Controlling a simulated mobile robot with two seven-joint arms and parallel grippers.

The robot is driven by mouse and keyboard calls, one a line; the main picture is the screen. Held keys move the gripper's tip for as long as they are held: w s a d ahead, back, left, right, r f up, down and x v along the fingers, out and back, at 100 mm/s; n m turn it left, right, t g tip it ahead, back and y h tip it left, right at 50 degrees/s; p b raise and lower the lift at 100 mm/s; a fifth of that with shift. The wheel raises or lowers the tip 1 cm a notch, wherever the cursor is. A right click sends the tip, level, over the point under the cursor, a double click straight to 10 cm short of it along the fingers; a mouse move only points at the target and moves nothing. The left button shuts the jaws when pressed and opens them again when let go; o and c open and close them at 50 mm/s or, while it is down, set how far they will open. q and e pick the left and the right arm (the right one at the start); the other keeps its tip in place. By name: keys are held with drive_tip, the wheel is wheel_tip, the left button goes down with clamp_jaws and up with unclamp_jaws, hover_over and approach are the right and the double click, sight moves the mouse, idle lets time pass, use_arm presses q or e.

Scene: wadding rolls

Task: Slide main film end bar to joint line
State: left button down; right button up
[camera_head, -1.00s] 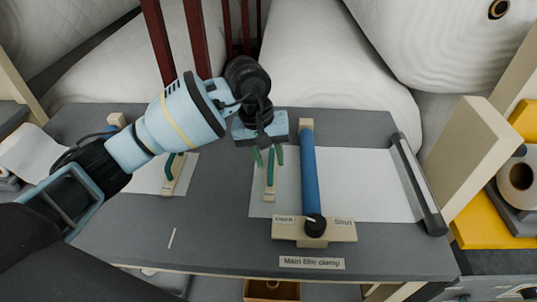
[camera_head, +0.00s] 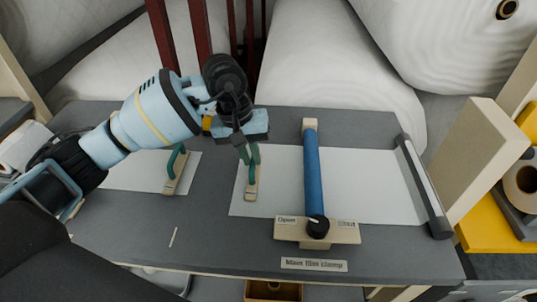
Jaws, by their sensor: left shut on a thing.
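The main film (camera_head: 280,188) is a white sheet on the grey table, running left from under the blue clamp bar (camera_head: 312,175). Its beige end bar (camera_head: 251,190) stands near the sheet's left edge. My left gripper (camera_head: 249,157) is shut on the end bar's green upper part, and its fingers hide some of it. A short pale line (camera_head: 172,237), which may mark the joint line, lies on the table to the lower left, apart from the end bar. My right gripper is not in view.
A second white sheet (camera_head: 125,172) with a beige bar and green handle (camera_head: 176,170) lies to the left. Bare grey table lies between the sheets. The clamp's black knob (camera_head: 317,227) is at the front. A dark roller (camera_head: 424,187) is at the right.

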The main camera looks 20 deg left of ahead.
use_arm(q)
drive_tip(key=s+a, duration=0.1)
drive_tip(key=a, duration=0.2)
drive_tip(key=s+a+b, duration=0.1)
drive_tip(key=a, duration=0.6)
drive_tip(key=shift+s+b, duration=0.3)
drive_tip(key=shift+s, duration=0.1)
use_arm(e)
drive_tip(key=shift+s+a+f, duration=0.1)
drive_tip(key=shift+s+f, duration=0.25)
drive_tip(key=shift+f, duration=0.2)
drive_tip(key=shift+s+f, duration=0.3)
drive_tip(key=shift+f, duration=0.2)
use_arm(q)
drive_tip(key=shift+a, duration=0.1)
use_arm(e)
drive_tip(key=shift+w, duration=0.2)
use_arm(q)
drive_tip(key=c, duration=1.5)
unclamp_jaws()
drive_tip(key=shift+a, duration=0.15)
drive_tip(key=shift+o, duration=0.2)
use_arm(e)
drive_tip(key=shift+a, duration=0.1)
